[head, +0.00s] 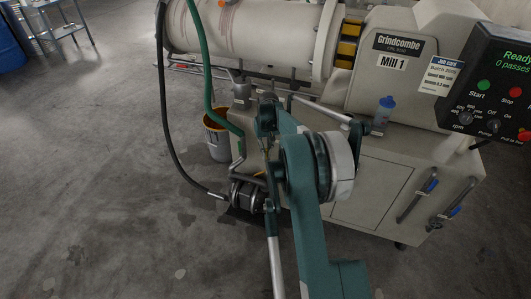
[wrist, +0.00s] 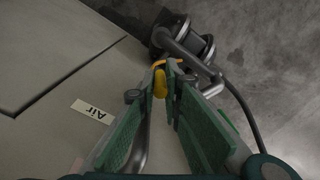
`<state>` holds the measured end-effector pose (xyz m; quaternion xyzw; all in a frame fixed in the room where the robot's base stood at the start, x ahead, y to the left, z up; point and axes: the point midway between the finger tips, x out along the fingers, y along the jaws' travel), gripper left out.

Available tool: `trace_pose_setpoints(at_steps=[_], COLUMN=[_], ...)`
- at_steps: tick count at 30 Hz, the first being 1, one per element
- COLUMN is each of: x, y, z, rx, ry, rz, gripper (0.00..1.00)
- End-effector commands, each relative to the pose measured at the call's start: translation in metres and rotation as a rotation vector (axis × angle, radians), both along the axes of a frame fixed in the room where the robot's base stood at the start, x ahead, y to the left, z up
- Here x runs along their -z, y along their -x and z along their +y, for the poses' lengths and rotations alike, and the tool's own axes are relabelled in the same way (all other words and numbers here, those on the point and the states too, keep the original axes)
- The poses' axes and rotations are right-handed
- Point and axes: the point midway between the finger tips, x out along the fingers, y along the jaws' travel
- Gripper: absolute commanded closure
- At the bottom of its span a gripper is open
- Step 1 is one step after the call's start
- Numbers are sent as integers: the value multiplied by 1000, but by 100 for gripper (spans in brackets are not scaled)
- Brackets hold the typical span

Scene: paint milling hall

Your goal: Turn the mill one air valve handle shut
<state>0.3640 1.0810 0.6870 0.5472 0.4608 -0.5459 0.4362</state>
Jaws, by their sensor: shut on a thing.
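The mill one (head: 380,75) stands at the upper right in the head view, with a "Mill 1" label on its pale housing. In the wrist view a yellow valve handle (wrist: 160,84) sits between my fingertips, beside the mill's pale cabinet side. My gripper (wrist: 162,76) is shut on this handle near its tips, with the green pads still apart further back. An "Air" label (wrist: 91,111) is on the cabinet to the left. In the head view my arm hides the gripper and most of the valve area. The handle's angle to its pipe cannot be told.
A dark pump (head: 247,195) with a hose is on the floor close by; it also shows in the wrist view (wrist: 184,40). A bucket (head: 218,142) stands behind it. A control panel (head: 495,85) and blue bottle (head: 384,111) are at right.

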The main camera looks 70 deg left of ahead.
Motion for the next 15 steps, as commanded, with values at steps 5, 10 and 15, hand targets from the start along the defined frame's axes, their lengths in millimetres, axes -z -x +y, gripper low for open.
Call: trace_pose_setpoints(at_steps=[5, 10, 15], x=[0, 2, 6], y=[-4, -10, -17], z=[-5, -11, -17], rx=[2, 2, 3], ry=[-53, -133, -234], rz=[55, 134, 235], gripper=[100, 100, 100])
